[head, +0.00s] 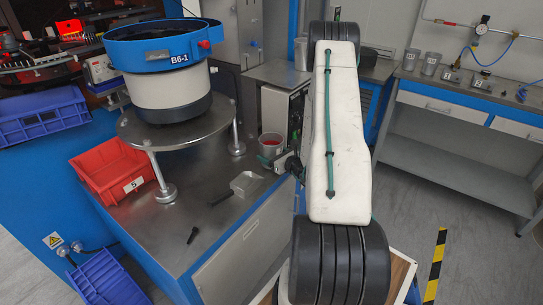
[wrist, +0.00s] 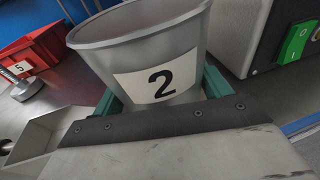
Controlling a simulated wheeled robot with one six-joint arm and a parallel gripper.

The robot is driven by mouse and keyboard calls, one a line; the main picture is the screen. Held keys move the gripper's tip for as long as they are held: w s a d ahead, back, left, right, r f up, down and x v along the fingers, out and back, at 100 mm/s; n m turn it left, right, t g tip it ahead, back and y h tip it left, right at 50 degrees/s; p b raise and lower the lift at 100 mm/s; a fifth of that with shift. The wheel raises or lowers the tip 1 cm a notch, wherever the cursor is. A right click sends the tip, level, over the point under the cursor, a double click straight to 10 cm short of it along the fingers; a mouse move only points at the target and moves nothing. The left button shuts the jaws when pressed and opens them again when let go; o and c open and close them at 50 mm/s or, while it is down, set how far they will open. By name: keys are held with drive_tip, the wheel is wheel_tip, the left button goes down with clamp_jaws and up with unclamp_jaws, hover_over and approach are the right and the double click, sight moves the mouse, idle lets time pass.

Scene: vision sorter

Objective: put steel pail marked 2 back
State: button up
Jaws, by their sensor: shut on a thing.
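The steel pail marked 2 (wrist: 135,45) is large in the wrist view, a grey tapered pail with a black 2 on a white label. My gripper (wrist: 162,95) is shut on it, with a green finger on each side of its lower part. In the head view the pail (head: 271,141) shows red contents and is over the steel bench top beside the grey machine. My gripper (head: 277,160) reaches it there from the right. I cannot tell whether its base touches the bench.
The bowl feeder B6-1 (head: 170,90) stands behind. The right bench (head: 470,103) holds several grey pails (head: 431,64) and has free room.

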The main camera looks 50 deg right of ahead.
drive_tip(key=shift+w+a+f, duration=0.1)
drive_tip(key=shift+a+f, duration=0.05)
drive_tip(key=shift+f, duration=0.25)
drive_tip(key=shift+f, duration=0.15)
drive_tip(key=o, duration=1.7)
drive_tip(key=v, duration=1.2)
